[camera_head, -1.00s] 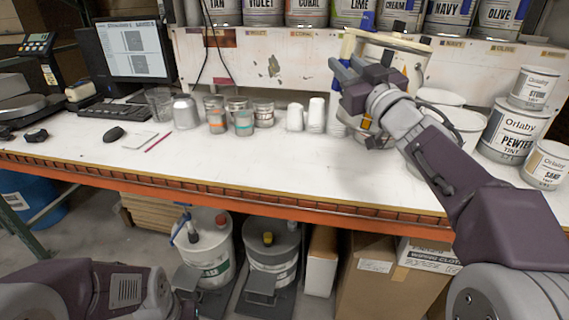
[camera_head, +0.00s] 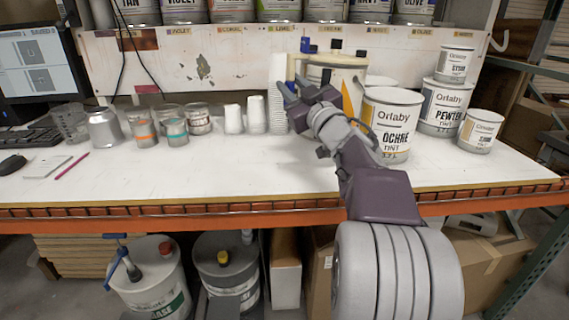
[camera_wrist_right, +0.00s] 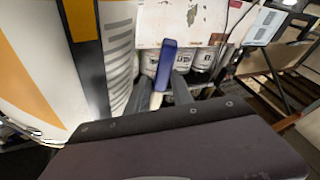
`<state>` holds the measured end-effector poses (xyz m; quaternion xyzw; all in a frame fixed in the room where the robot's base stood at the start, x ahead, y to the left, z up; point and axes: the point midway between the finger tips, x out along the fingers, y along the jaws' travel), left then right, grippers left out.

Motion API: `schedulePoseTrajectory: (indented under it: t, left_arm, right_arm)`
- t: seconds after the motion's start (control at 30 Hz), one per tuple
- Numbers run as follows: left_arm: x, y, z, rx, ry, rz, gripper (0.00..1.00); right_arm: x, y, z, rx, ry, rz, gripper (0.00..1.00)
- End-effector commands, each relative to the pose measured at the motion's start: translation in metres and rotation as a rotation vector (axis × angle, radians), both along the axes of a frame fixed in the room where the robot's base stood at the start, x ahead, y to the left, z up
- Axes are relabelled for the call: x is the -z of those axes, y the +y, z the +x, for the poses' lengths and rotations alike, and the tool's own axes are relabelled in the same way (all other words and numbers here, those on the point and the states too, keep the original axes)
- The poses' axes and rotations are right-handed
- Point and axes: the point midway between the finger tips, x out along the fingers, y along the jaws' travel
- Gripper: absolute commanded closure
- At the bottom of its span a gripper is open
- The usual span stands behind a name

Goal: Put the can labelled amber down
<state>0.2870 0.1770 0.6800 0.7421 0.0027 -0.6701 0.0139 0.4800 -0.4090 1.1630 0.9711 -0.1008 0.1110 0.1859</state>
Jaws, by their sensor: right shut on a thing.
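A large white can (camera_head: 340,75) with an amber-yellow and dark stripe, a cream top, dark knobs and a blue fitting is at the bench's back. I take it as the amber can; no name is readable on it. My right gripper (camera_head: 285,92) is at its left side, shut on a slim cream part of it. In the right wrist view, the can (camera_wrist_right: 30,75) fills the left, and the blue fitting (camera_wrist_right: 165,62) shows beyond the fingers. Its base is hidden by my arm and the ochre can, so I cannot tell if it touches the bench. My left gripper is out of view.
The ochre can (camera_head: 398,105) stands close on the right, with the pewter can (camera_head: 440,122) beyond. A paper-cup stack (camera_head: 277,80) is close on the left. Several cups and glasses stand farther left. The front of the white bench (camera_head: 250,175) is clear.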

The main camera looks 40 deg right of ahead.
Motion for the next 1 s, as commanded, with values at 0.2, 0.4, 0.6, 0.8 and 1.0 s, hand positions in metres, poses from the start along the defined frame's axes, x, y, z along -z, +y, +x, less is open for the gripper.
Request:
schedulePoseTrajectory:
  t: [0.2, 0.4, 0.6, 0.8, 1.0]
  left_arm:
    - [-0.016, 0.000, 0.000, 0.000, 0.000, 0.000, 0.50]
    - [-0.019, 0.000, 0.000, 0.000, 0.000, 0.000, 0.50]
    - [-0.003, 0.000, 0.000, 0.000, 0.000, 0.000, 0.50]
    - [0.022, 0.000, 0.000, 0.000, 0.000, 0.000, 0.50]
    - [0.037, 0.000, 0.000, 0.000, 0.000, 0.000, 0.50]
  right_arm:
    - [-0.012, 0.014, -0.010, 0.008, -0.003, -0.055, 1.00]
    - [-0.008, 0.023, -0.017, 0.018, 0.000, -0.085, 1.00]
    - [0.011, 0.033, 0.002, 0.012, 0.001, -0.083, 1.00]
    - [0.038, 0.055, 0.040, 0.010, 0.000, -0.081, 1.00]
    - [0.057, 0.072, 0.073, 0.013, -0.001, -0.082, 1.00]
